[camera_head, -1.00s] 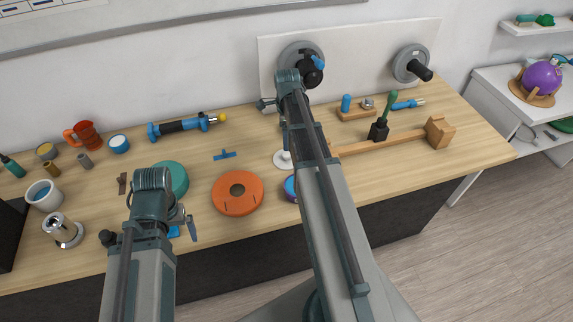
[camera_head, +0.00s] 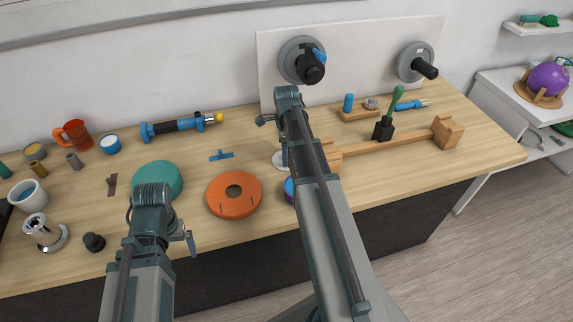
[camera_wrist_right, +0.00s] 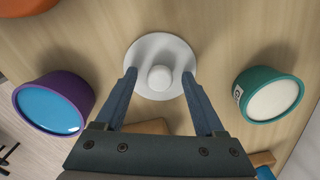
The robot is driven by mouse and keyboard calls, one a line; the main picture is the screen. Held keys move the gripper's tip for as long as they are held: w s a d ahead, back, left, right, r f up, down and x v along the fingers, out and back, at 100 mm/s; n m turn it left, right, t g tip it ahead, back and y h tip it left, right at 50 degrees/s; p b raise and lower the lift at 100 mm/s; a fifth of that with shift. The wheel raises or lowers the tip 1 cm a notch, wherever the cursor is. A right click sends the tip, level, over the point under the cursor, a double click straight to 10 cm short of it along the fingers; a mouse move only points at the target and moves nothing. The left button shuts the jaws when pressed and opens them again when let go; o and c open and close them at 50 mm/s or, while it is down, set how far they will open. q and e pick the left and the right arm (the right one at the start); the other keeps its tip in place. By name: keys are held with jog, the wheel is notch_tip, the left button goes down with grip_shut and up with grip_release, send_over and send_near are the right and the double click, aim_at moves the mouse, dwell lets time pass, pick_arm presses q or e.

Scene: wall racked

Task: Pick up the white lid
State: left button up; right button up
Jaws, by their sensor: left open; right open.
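The white lid (camera_wrist_right: 160,50) is a round disc with a raised knob (camera_wrist_right: 160,78); it lies flat on the wooden table. In the head view the lid (camera_head: 279,161) is partly hidden behind my right arm. My right gripper (camera_wrist_right: 161,74) is open, its fingertips on either side of the knob in the wrist picture, over the lid's near part. Whether the fingers touch the lid I cannot tell. In the head view the right fingers are mostly hidden by the arm. My left gripper (camera_head: 188,238) is open and empty near the table's front edge.
A purple tub with a blue top (camera_wrist_right: 48,106) and a green tub with a white top (camera_wrist_right: 268,96) flank the lid. An orange disc (camera_head: 235,205) lies to its left. A long wooden piece (camera_head: 390,144) lies to the right. The table's right front is clear.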

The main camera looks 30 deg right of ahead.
jog(key=shift+c, duration=0.4)
grip_shut()
